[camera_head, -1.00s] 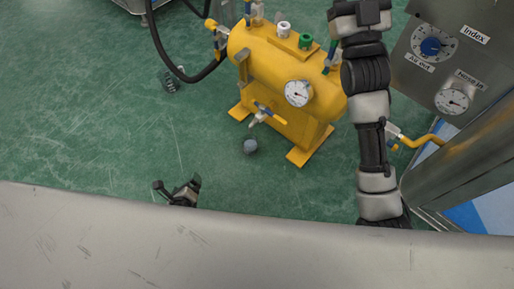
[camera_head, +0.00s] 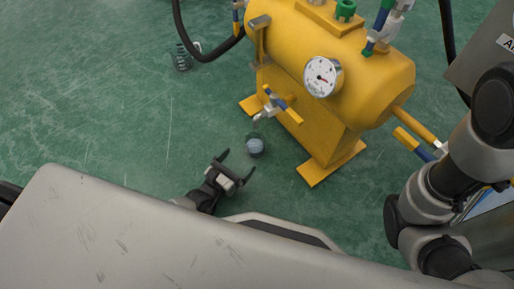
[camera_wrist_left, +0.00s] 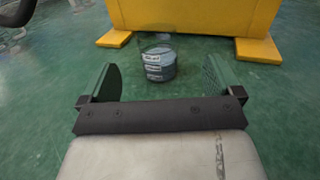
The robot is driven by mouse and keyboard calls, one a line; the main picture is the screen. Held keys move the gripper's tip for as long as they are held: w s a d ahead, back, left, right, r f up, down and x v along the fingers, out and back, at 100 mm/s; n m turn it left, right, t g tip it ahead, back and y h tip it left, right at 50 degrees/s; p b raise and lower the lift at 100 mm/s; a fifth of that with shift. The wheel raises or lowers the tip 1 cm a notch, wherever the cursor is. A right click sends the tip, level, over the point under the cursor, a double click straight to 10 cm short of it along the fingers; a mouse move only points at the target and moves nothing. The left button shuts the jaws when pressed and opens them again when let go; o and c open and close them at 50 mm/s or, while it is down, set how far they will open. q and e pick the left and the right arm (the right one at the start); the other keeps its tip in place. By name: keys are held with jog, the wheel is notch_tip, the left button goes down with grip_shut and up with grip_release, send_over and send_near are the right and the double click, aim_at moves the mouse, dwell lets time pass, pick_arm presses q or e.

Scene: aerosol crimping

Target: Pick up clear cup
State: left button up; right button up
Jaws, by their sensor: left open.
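The clear cup (camera_head: 255,146) stands on the green floor in front of the yellow tank. In the left wrist view the clear cup (camera_wrist_left: 158,62) is upright, with see-through walls and stacked grey-blue, labelled contents. My left gripper (camera_head: 235,163) is open, just short of the cup and pointing at it. In the left wrist view the two fingers of my left gripper (camera_wrist_left: 160,80) are wide apart with nothing between them, and the cup is beyond the tips, roughly centred. My right arm shows at the right of the head view, but its gripper is not seen.
The yellow tank (camera_head: 330,60) with a gauge, valve and feet stands close behind the cup. A coil spring (camera_head: 182,57) lies on the floor at upper left, near a black hose (camera_head: 186,35). The floor to the left is clear.

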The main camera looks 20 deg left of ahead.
aim_at(249, 147)
pick_arm(q)
jog(key=b+x, duration=0.1)
jog(key=x, duration=0.2)
jog(key=shift+w+f, duration=0.1)
jog(key=b+x, duration=0.2)
jog(key=x, duration=0.1)
jog(key=b+x, duration=0.1)
jog(key=shift+w+a+f, duration=0.1)
jog(key=shift+w+f, duration=0.25)
jog(key=shift+f, duration=0.05)
jog(key=shift+w, duration=0.25)
jog(key=shift+r, duration=0.15)
jog(key=shift+c, duration=0.2)
jog(key=c, duration=1)
jog(key=shift+r, duration=0.1)
